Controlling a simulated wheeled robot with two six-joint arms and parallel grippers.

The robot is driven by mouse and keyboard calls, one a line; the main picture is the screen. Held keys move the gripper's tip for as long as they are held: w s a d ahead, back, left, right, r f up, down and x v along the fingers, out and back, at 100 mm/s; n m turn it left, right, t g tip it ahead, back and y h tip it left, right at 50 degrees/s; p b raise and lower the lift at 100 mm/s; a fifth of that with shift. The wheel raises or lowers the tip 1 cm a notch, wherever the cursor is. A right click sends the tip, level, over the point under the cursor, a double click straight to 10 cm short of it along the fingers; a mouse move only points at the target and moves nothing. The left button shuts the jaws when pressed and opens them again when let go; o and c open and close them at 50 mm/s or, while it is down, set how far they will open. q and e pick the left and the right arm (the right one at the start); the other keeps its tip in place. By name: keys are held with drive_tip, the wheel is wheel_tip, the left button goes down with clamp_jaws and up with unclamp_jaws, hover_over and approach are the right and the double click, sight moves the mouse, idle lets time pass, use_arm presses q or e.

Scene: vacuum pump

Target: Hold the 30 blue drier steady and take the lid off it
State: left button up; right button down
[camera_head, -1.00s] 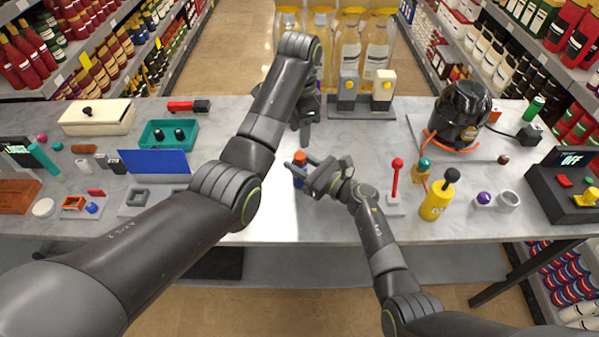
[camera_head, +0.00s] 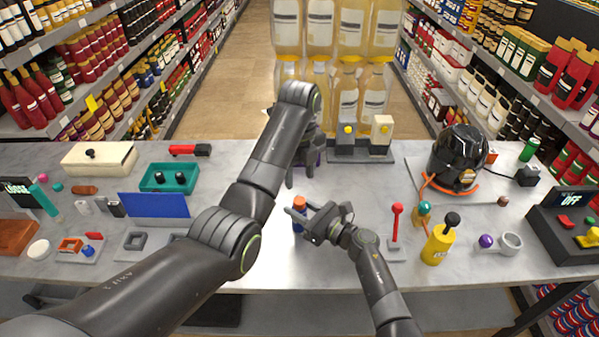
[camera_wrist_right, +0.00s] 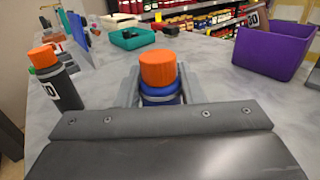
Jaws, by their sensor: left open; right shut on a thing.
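The blue drier (camera_head: 298,224) with its orange lid (camera_head: 299,202) stands upright near the middle of the table. In the right wrist view, the orange lid (camera_wrist_right: 158,69) sits on the blue body (camera_wrist_right: 161,94). My right gripper (camera_head: 299,218) is shut on the blue body from the right, below the lid. My left gripper (camera_head: 301,178) is open and empty, pointing down just behind and above the lid, apart from it. Its upper part is partly hidden by my left arm.
A dark bottle with an orange lid (camera_wrist_right: 60,82) stands to the left in the right wrist view. A purple bin (camera_wrist_right: 274,50) stands behind at right. A red-knobbed lever (camera_head: 397,225) and a yellow bottle (camera_head: 438,245) are to the right of my right arm.

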sight(300, 200)
use_arm(q)
drive_tip(key=shift+m, duration=1.2)
drive_tip(key=shift+f, duration=0.1)
wheel_tip(300, 200, down, 8)
drive_tip(key=shift+r, duration=0.15)
